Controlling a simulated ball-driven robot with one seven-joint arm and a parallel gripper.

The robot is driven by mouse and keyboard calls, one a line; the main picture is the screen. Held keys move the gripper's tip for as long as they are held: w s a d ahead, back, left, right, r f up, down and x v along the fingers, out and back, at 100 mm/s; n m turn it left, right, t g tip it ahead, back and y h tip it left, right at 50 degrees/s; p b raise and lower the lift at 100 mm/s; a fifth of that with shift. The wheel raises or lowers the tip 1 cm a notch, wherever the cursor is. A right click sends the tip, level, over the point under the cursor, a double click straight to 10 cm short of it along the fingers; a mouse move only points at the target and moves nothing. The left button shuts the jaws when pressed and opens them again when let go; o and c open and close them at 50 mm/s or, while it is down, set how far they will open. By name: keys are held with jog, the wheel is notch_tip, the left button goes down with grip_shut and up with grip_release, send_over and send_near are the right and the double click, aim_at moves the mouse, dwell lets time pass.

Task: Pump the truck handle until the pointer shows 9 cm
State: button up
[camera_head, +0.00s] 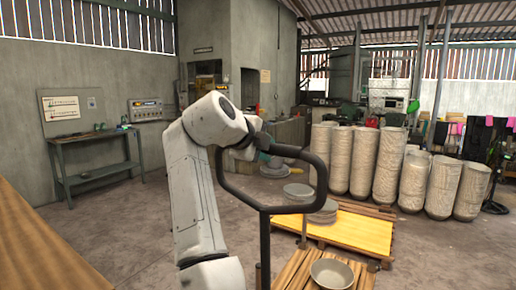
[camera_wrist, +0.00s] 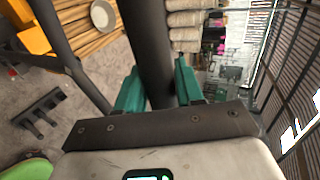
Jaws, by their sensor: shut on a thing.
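The truck handle (camera_head: 235,194) is a dark loop on an upright shaft, in the middle of the head view, in front of my arm. My gripper (camera_head: 262,144) is at the top left of the loop. In the wrist view the teal fingers of my gripper (camera_wrist: 158,82) stand on both sides of the thick dark handle bar (camera_wrist: 147,35) and are shut on it. The truck's body is below the head view's edge. I cannot make out the pointer or a scale in either view.
A yellow board (camera_head: 352,232) on a pallet with stacked grey discs and slats with a bowl (camera_head: 331,273) lie beyond the handle. A green table (camera_head: 92,172) is at the left wall. A wooden surface (camera_head: 35,245) fills the near left. Concrete floor is clear between.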

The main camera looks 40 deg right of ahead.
jog(key=shift+a, duration=0.1)
jog(key=s+a+b, duration=0.1)
jog(key=s+a, duration=0.1)
jog(key=a, duration=0.4)
jog(key=s+a+f+b, duration=0.1)
jog(key=s+a+b, duration=0.1)
jog(key=a, duration=0.4)
jog(key=shift+s+a+f, duration=0.25)
jog(key=shift+s, duration=0.15)
jog(key=s+a+f+b, duration=0.1)
jog(key=a, duration=0.2)
jog(key=s+a+f+b, duration=0.1)
jog(key=a, duration=0.3)
jog(key=s+a+f+b, duration=0.1)
jog(key=s+a, duration=0.1)
jog(key=a, duration=0.2)
jog(key=shift+s+a+f, duration=0.1)
jog(key=shift+f, duration=0.15)
jog(key=shift+s+a+b, duration=0.2)
jog(key=shift+a+b, duration=0.1)
jog(key=shift+a, duration=0.15)
